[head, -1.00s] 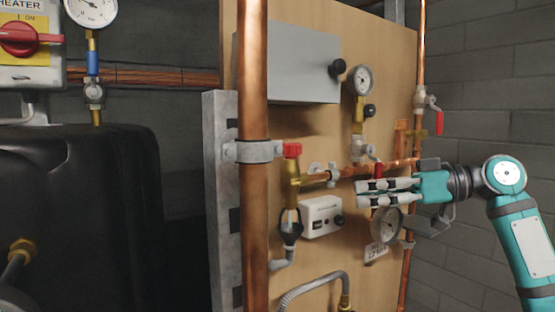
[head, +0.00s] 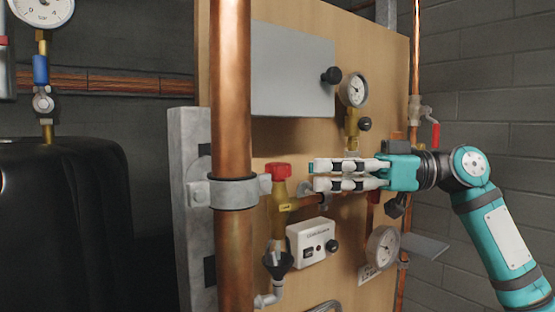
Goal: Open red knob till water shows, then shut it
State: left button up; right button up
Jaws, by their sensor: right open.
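The red knob (head: 278,171) tops a brass valve (head: 279,207) on the wooden panel, just right of the thick copper pipe. Below the valve is a black funnel (head: 277,263) leading into a grey drain pipe; no water shows there. My right gripper (head: 316,174) comes in from the right in the head view. Its two pale fingers point left toward the red knob, with a gap between them and nothing held. The fingertips are a short way right of the knob, and I see no contact. They hide part of the copper pipework behind. My left gripper is not in view.
The thick vertical copper pipe (head: 231,120) and its grey clamp (head: 229,193) stand close left of the knob. A white control box (head: 312,242), an upper gauge (head: 354,90) and a lower gauge (head: 382,247) sit around the gripper. A black tank (head: 70,220) is at left.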

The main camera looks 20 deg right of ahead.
aim_at(286, 164)
jog(key=p+x, duration=0.2)
jog(key=x, duration=0.4)
jog(key=shift+a+r, duration=0.15)
jog(key=shift+w+a, duration=0.3)
jog(key=shift+a, duration=0.3)
jog(key=c, duration=0.9)
jog(key=shift+c, duration=0.2)
